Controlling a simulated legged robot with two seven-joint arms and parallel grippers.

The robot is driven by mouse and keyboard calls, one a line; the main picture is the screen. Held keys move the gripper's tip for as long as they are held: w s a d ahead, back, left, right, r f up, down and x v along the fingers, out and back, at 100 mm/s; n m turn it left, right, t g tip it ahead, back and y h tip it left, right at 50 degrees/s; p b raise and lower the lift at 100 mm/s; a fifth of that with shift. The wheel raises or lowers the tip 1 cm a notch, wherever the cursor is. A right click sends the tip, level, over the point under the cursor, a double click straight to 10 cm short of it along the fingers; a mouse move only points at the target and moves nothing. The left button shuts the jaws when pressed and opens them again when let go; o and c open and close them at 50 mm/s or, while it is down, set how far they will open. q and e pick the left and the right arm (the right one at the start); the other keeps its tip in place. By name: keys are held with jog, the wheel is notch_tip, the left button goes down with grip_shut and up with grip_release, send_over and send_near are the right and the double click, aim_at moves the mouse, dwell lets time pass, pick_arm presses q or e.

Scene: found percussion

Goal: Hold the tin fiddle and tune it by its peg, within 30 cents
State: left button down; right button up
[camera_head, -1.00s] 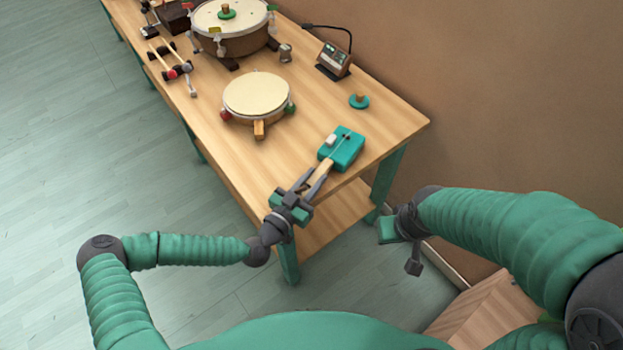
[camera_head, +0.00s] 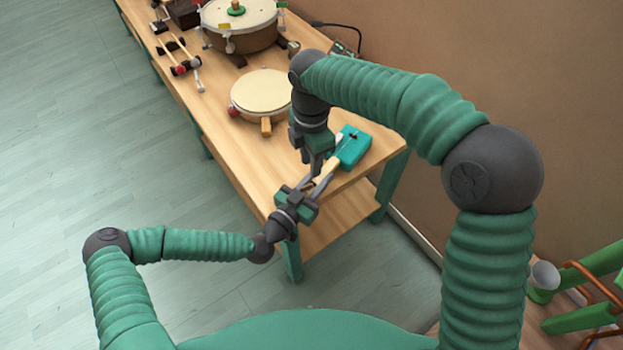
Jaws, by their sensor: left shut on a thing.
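The tin fiddle, with a teal box body (camera_head: 352,148) and a pale wooden neck (camera_head: 327,168), lies near the table's front right end. My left gripper (camera_head: 311,184) is shut on the neck's near end. My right gripper (camera_head: 314,169) points down from above, right at the neck, close to the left gripper. Its fingers overlap the neck in the picture, so I cannot tell whether they touch it or how far apart they are. The peg is hidden or too small to make out behind the grippers.
A round drum (camera_head: 262,92) sits behind the fiddle, partly hidden by my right arm. A larger drum (camera_head: 240,25) and mallets (camera_head: 181,62) stand farther back. A small device (camera_head: 343,49) is mostly hidden. The wooden table (camera_head: 225,125) has bare room at front left.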

aim_at(306, 188)
notch_tip(306, 188, down, 8)
jog(key=shift+f, duration=0.2)
grip_shut()
